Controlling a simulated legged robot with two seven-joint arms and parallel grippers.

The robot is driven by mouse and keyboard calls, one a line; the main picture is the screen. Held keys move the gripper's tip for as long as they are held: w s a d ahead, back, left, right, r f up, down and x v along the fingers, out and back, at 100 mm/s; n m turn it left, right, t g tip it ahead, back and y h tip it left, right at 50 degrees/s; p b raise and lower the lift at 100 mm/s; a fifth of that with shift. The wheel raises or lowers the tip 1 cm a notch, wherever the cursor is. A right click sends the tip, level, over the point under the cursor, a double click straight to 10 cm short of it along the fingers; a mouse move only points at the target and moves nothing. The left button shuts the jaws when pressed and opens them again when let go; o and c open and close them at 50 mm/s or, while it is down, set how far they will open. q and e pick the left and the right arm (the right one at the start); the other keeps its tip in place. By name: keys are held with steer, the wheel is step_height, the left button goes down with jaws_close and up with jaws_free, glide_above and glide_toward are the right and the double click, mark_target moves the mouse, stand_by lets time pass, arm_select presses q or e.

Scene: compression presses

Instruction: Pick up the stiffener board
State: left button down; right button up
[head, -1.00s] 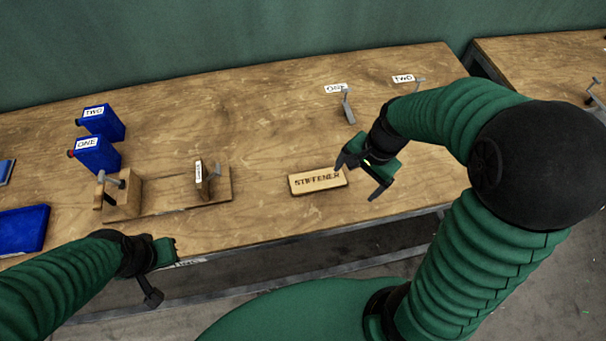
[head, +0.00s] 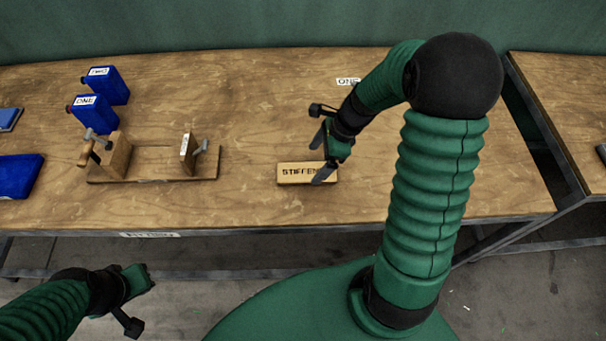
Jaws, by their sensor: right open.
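The stiffener board (head: 291,174) is a small light wooden block lying flat on the table, its lettered face up. The end of its label is hidden by a finger of my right gripper (head: 319,160). That gripper is open, with its fingers over the right part of the board; I cannot tell whether they touch it. My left gripper (head: 136,302) is at the lower left, in front of the table edge, empty with its fingers apart.
A wooden press (head: 150,168) with clamp screws stands left of the board. Blue bottles labelled ONE (head: 92,112) and TWO (head: 108,86) stand behind it. A blue tray (head: 18,176) lies at the far left. The table between press and board is clear.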

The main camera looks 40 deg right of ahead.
mark_target(307, 171)
steer(key=f, duration=0.3)
steer(key=shift+w+d+f, duration=0.25)
steer(key=shift+w, duration=0.15)
steer(key=x, duration=0.2)
steer(key=shift+w+a+f, duration=0.25)
steer(key=shift+f, duration=0.05)
steer(key=shift+w+a+f, duration=0.15)
steer(key=shift+a+f, duration=0.05)
steer(key=shift+a, duration=0.1)
steer(key=shift+a+r, duration=0.15)
steer(key=shift+a, duration=0.15)
steer(key=shift+c, duration=1.1)
steer(key=shift+d, duration=0.45)
steer(key=c, duration=1)
steer(key=shift+a, duration=0.1)
steer(key=c, duration=0.3)
arm_select(q)
steer(key=shift+s+d+f, duration=0.1)
steer(key=shift+d+f, duration=0.05)
steer(key=shift+d, duration=0.35)
arm_select(e)
steer(key=shift+a, duration=0.1)
